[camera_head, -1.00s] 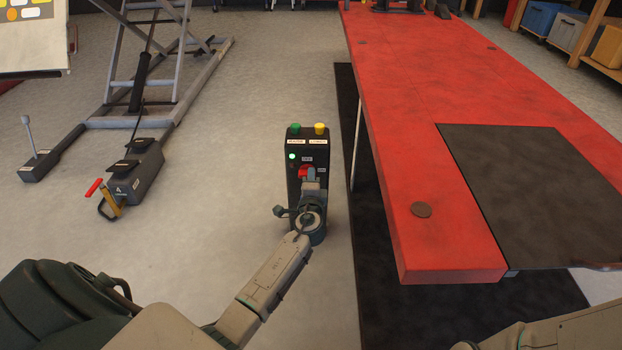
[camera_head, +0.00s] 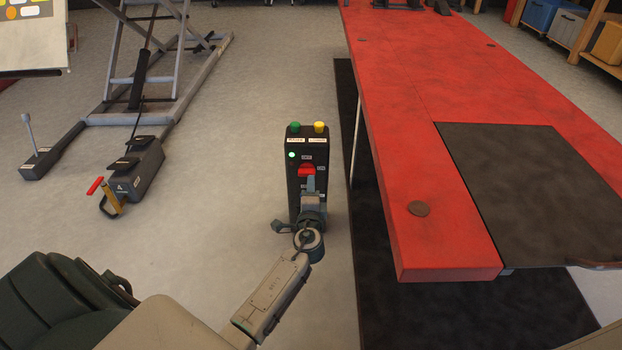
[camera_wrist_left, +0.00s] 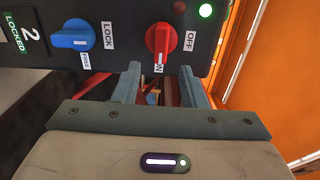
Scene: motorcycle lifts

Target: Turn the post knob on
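A dark control post (camera_head: 293,182) stands on the floor left of the red lift. Its red knob (camera_head: 306,170) lies crosswise and shows clear of my fingers. In the left wrist view the red knob (camera_wrist_left: 160,40) has its pointer end toward the label that reads ON, partly covered, away from the OFF label. A green lamp (camera_wrist_left: 206,11) beside it is lit. My left gripper (camera_head: 311,186) is just below the knob in the head view. In the left wrist view its two fingers (camera_wrist_left: 160,77) are apart with no knob between them. My right gripper is not in view.
A blue knob (camera_wrist_left: 73,38) with LOCK and FREE labels sits on the same panel. Green (camera_head: 295,127) and yellow (camera_head: 319,127) buttons top the post. The red lift table (camera_head: 440,90) is close on the right. Open floor (camera_head: 235,150) lies left.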

